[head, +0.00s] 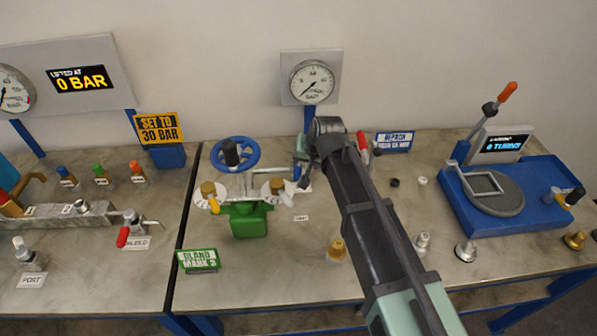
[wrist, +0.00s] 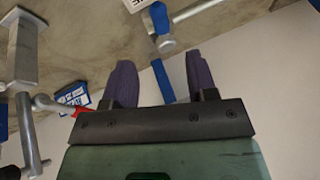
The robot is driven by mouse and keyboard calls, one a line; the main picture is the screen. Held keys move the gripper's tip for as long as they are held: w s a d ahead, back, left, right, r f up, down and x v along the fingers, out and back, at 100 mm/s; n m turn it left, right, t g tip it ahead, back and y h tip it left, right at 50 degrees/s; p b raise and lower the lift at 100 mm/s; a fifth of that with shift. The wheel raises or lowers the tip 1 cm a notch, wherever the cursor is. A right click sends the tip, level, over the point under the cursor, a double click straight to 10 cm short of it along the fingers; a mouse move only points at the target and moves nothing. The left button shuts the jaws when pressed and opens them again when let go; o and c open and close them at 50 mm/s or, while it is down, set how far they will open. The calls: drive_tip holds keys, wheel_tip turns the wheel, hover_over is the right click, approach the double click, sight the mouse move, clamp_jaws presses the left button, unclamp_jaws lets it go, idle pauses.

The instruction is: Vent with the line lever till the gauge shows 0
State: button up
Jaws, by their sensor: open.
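The round white gauge (head: 312,80) stands on its plate at the back middle. Its dark needle points to the lower left; the exact reading is too small to tell. My gripper (head: 302,165) is at the pipework below the gauge, partly hidden by my own arm. In the wrist view, my gripper (wrist: 161,62) is open, with two dark purple fingers apart. A blue bar (wrist: 163,82) by a metal fitting shows between the fingers, with no clear contact. I cannot tell if it is the line lever. A red-handled lever (head: 362,140) shows just right of my arm.
A green-bodied valve (head: 250,220) with a blue handwheel (head: 235,153) stands left of my gripper. A blue stand (head: 535,195) with a round plate is at the right. Small brass and steel fittings stand at the front.

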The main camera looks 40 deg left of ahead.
sight(298, 172)
drive_tip(key=b+x, duration=0.9)
drive_tip(key=x, duration=0.2)
drive_tip(key=shift+r, duration=0.25)
drive_tip(key=shift+c, duration=0.4)
clamp_jaws()
